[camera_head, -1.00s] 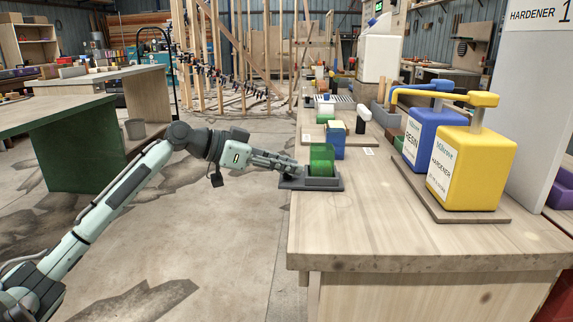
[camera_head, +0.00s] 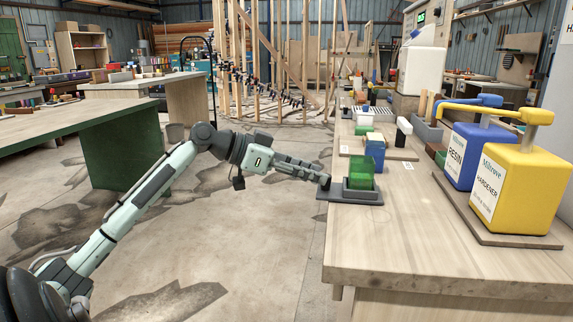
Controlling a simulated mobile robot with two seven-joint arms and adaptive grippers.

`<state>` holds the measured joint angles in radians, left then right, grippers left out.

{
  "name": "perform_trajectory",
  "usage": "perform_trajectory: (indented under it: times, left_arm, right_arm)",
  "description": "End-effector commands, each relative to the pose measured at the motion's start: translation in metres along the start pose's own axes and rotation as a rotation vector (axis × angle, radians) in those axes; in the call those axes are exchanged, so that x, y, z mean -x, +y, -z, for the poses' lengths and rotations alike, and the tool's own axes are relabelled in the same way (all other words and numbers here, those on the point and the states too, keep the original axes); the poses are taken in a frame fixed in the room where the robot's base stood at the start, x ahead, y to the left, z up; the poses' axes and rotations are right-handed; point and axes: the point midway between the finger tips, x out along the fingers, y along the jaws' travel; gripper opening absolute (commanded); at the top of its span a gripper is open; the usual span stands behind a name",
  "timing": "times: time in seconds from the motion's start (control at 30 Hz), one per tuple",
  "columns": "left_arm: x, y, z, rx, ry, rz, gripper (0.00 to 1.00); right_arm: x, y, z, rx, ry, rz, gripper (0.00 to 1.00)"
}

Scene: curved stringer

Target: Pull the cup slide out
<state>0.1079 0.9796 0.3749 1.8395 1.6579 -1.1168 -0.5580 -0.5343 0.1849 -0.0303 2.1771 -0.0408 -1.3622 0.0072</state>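The cup slide (camera_head: 352,197) is a flat dark grey tray at the left edge of the workbench, with its left end sticking out past the edge. A translucent green cup (camera_head: 361,172) stands upright on it. My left gripper (camera_head: 322,179) reaches in from the left. Its fingertips are at a small dark upright part at the slide's left end, left of the cup. They look close together, but I cannot tell whether they are closed on that part. My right gripper is not in view.
On the workbench (camera_head: 430,240), a blue block (camera_head: 374,150) stands behind the cup. A blue resin jug (camera_head: 470,155) and a yellow hardener jug (camera_head: 515,185) with pumps stand on a board at the right. The floor left of the bench is clear.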

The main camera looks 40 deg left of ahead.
Motion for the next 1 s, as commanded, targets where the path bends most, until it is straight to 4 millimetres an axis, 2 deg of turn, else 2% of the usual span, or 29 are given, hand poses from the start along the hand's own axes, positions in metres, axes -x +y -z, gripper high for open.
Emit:
perform_trajectory:
  times: [0.2, 0.4, 0.6, 1.0]
  left_arm:
    - [0.048, -0.001, -0.001, 0.001, 0.0, 0.003, 0.31]
    - [0.078, -0.001, -0.001, 0.0, 0.0, 0.002, 0.31]
    - [0.089, 0.0, -0.001, 0.0, -0.001, 0.002, 0.31]
    - [0.089, 0.0, -0.001, 0.0, -0.001, 0.002, 0.31]
  right_arm:
    - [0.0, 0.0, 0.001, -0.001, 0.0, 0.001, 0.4]
    - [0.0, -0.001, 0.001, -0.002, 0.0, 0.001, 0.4]
    - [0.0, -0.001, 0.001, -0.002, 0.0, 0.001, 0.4]
    - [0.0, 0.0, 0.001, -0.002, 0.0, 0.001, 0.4]
